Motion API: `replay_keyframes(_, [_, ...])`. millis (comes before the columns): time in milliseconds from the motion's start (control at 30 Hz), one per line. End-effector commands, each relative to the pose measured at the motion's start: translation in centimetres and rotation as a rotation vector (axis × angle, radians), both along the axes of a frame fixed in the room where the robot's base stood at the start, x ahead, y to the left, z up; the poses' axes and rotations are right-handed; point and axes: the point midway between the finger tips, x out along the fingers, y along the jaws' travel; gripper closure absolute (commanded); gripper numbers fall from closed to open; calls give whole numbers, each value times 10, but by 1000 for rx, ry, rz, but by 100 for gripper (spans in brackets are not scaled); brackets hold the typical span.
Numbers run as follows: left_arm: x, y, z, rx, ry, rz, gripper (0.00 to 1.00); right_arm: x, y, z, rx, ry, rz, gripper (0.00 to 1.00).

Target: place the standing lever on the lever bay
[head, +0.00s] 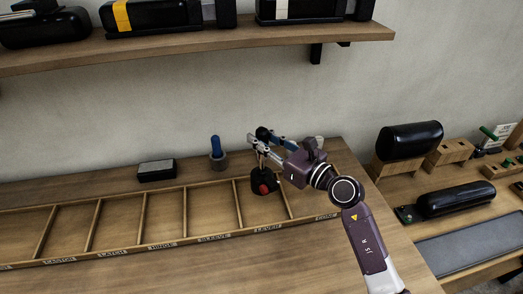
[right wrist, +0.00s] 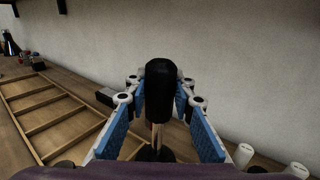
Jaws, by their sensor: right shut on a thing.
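The standing lever has a black grip (right wrist: 160,90), a thin stem and a dark base with a red part (head: 264,187). In the right wrist view the blue finger pads (right wrist: 160,118) stand on either side of the lever. The base shows within the lever bay (head: 265,212), the labelled compartment near the right end of the divided tray. I cannot tell whether the base touches the bay floor. My left gripper is not in view.
A shelf (head: 200,45) hangs above. The other visible tray compartments look empty.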

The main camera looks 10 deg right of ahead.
Motion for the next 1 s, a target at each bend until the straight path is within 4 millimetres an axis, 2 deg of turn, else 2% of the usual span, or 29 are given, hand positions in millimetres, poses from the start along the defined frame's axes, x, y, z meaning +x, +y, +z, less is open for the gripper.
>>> replay_keyframes(100, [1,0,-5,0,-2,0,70,0,0,-20,4,3,-1,100])
replay_keyframes(233, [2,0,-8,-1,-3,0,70,0,0,-33,4,0,-1,100])
replay_keyframes(667, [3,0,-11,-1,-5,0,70,0,0,-40,1,-2,-1,100])
replay_keyframes(700, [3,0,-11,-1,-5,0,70,0,0,-43,-1,3,0,76])
replay_keyframes(867, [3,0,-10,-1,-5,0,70,0,0,-42,-1,3,0,60])
replay_keyframes(1000, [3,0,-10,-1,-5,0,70,0,0,-42,-1,3,0,60])
